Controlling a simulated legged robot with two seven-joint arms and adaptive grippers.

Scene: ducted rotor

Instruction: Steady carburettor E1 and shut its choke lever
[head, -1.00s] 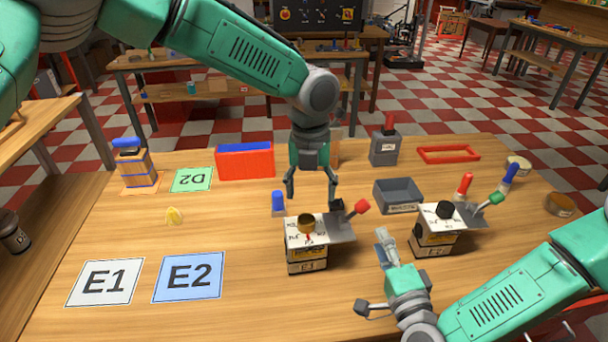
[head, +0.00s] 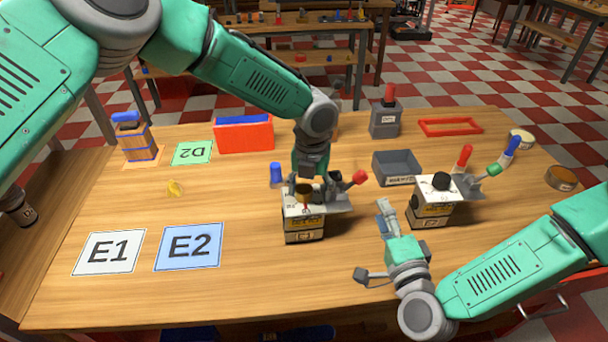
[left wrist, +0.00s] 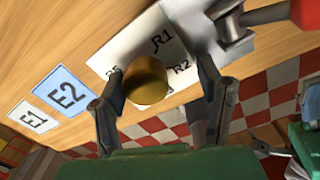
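Two boxy carburettors stand on the table; I cannot surely read their front labels. The left carburettor (head: 304,224) has a brass cup (head: 304,195) on top and a red-tipped lever (head: 358,178) on its right. The right carburettor (head: 432,214) has a black round top and levers with red (head: 465,155), green and blue tips. My left gripper (head: 309,190) is down at the left carburettor. My right gripper (head: 373,246) is open and empty, between the carburettors and the front edge.
White E1 (head: 109,250) and blue E2 (head: 188,246) mats lie bare at the left. A grey tray (head: 397,168), a red bin (head: 243,135), a blue-topped part (head: 276,174) and a grey block (head: 385,122) stand behind.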

